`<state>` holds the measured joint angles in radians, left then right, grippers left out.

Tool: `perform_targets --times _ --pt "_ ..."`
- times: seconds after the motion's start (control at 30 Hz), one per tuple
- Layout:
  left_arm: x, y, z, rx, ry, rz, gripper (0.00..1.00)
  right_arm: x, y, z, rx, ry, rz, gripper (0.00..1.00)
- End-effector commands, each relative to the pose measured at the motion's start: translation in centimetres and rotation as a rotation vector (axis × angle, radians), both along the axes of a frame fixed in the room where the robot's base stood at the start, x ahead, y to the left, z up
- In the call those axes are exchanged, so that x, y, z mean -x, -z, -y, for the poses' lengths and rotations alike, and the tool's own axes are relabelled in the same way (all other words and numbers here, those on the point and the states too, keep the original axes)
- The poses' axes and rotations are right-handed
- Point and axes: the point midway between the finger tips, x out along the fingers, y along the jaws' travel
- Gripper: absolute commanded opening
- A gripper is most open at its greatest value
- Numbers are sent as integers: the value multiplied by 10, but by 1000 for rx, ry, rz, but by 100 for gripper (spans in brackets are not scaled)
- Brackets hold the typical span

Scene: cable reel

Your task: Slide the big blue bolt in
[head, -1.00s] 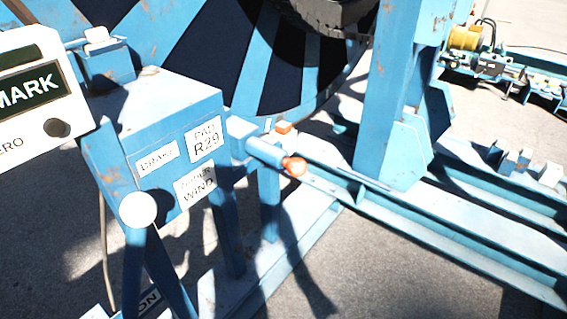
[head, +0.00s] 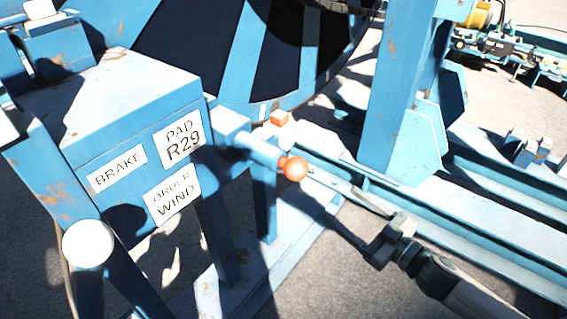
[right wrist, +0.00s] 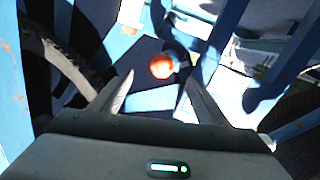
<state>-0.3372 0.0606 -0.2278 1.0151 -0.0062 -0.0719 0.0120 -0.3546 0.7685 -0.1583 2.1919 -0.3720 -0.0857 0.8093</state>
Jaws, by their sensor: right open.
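The big blue bolt (head: 262,151) sticks out to the right from the side of the blue brake box, and its orange ball knob (head: 294,168) is at its free end. My right gripper (head: 320,194) reaches in from the lower right, open, with its fingers pointing at the knob and one fingertip close to it. In the right wrist view the orange knob (right wrist: 162,66) appears between the tips of the open fingers (right wrist: 160,76). I cannot tell whether any finger touches it. My left gripper is out of view.
The brake box (head: 130,130) carries white labels reading BRAKE, PAD R29 and ORDER WIND. A small orange block (head: 279,117) is just behind the bolt. The large reel (head: 240,60) stands behind, a blue post (head: 392,100) and rails (head: 450,215) to the right.

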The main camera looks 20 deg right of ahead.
Motion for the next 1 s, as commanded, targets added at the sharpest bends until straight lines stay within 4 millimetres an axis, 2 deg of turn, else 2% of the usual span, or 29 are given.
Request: perform_targets --times 0.13,0.57,0.77,1.0 --pt "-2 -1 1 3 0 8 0 4 -11 -7 -7 -21 16 68" --pt "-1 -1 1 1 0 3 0 1 -12 -7 -7 -19 15 68" --pt "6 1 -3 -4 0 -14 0 -8 -12 -11 -8 -18 16 68" --pt "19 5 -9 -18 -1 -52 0 -30 -13 -22 -7 -18 18 68"
